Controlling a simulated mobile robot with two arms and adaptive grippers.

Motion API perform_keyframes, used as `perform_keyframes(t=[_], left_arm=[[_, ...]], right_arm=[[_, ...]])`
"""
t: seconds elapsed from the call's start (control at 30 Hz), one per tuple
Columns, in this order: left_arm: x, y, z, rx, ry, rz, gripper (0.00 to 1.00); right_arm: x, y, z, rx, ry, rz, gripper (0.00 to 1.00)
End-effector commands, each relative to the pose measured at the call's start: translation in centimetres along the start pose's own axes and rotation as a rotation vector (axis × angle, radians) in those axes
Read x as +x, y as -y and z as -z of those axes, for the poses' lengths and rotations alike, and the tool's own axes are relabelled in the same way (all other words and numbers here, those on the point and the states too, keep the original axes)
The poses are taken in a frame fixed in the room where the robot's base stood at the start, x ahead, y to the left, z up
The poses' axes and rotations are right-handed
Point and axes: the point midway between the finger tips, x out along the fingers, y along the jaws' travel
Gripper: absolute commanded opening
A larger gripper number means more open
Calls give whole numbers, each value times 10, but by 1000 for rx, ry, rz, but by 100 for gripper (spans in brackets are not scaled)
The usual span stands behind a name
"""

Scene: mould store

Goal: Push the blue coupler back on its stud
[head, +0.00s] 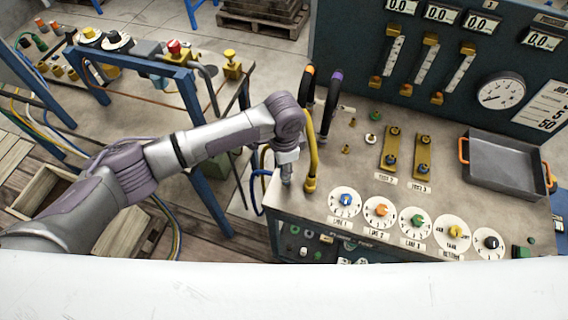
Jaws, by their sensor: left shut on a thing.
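My left gripper (287,182) points down at the left edge of the grey bench top (345,165). It is shut. A blue hose (254,188) loops up beside the bench's left side to the gripper, so what it holds appears to be the blue coupler at the hose's end. The coupler itself and its stud are hidden or too small to make out, so I cannot tell whether they touch. A yellow hose (313,148) ends in a yellow coupler (310,184) just right of the gripper. My right gripper is not in view.
Black hoses with an orange band (308,72) and a purple band (336,76) stand behind the gripper. Labelled dials (345,202) line the bench front. Brass blocks (390,152) and a grey tray (505,165) lie further right. A gauge panel (440,65) rises behind.

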Motion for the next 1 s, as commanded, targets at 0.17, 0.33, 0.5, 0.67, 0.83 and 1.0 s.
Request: perform_keyframes(t=[0.17, 0.33, 0.5, 0.67, 0.83, 1.0], left_arm=[[0, 0, 0, 0, -1, 0, 0], [0, 0, 0, 0, -1, 1, 0], [2, 0, 0, -1, 0, 0, 0], [6, 0, 0, -1, -1, 0, 0], [10, 0, 0, -1, 0, 0, 0], [14, 0, 0, -1, 0, 0, 0]], right_arm=[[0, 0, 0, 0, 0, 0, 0], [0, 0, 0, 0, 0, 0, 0], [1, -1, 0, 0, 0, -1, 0], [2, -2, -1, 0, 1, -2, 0], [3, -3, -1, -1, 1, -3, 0], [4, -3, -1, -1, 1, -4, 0]])
